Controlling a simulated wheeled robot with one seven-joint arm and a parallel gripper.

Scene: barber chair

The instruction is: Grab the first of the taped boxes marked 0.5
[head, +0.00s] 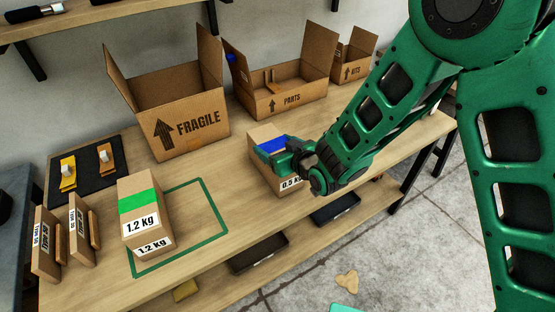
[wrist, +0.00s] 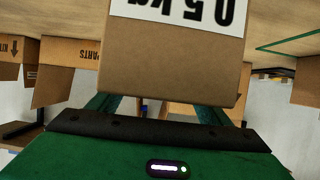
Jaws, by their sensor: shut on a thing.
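A cardboard box with blue tape (head: 272,144) on top and a label reading 0.5 kg is at the right part of the workbench, near its front edge. My gripper (head: 276,158) is shut on this box, with the fingers across its upper part; they hide part of it. In the wrist view the 0.5 kg box (wrist: 170,65) fills the middle, its label upside down, between the fingers of my gripper (wrist: 155,108). I cannot tell whether its base touches the bench. Another box (head: 140,205), with green tape and 1.2 kg labels, stands at the left.
A green outlined rectangle (head: 221,228) marks the bench beside the 1.2 kg box. Open cartons marked FRAGILE (head: 185,138), PARTS (head: 300,100) and KITS (head: 352,74) stand along the back. Small upright boxes (head: 78,222) and a black mat (head: 117,150) are at the left.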

